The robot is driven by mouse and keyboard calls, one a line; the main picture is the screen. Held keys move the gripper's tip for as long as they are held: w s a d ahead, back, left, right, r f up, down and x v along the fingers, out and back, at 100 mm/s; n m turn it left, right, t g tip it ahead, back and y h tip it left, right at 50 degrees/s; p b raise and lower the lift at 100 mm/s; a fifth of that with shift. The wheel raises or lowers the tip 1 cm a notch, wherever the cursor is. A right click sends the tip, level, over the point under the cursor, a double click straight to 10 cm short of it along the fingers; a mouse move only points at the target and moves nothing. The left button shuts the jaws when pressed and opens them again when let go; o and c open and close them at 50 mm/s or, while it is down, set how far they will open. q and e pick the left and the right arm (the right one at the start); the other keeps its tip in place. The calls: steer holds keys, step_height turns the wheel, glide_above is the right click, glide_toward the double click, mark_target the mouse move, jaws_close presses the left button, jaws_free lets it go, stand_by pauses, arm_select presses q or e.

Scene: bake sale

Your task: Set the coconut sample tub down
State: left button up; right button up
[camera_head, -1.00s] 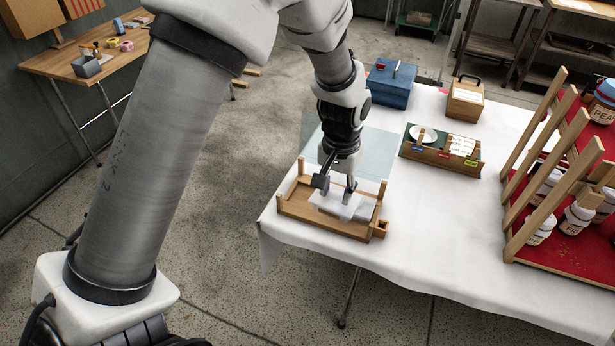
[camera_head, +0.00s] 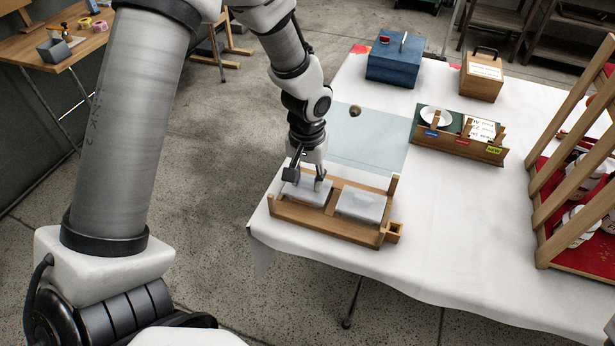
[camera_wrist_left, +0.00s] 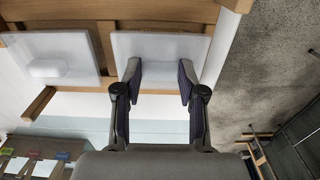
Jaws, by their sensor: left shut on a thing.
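My left gripper (camera_head: 305,177) is shut on a whitish translucent tub (camera_head: 309,194) at the left half of a low wooden tray (camera_head: 318,224). In the left wrist view, the tub (camera_wrist_left: 160,47) sits between the two fingertips (camera_wrist_left: 160,82). I cannot tell whether it touches the tray floor. A second similar tub (camera_head: 361,204) stands in the right half; it also shows in the left wrist view (camera_wrist_left: 60,48). No coconut label is readable on either. My right gripper is not in view.
A clear panel (camera_head: 368,148) with a brown knob (camera_head: 355,111) is behind the tray. A wooden caddy (camera_head: 455,150), blue box (camera_head: 394,62) and wooden box (camera_head: 482,76) stand farther back. A jar rack (camera_head: 575,190) is at right. The white tablecloth (camera_head: 440,215) between is clear.

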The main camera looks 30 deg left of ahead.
arm_select(q)
steer(key=o, duration=1)
steer(key=shift+f, duration=0.15)
steer(key=shift+r, duration=0.35)
step_height(320, 180, up, 12)
steer(key=p, duration=0.1)
steer(key=shift+f, duration=0.15)
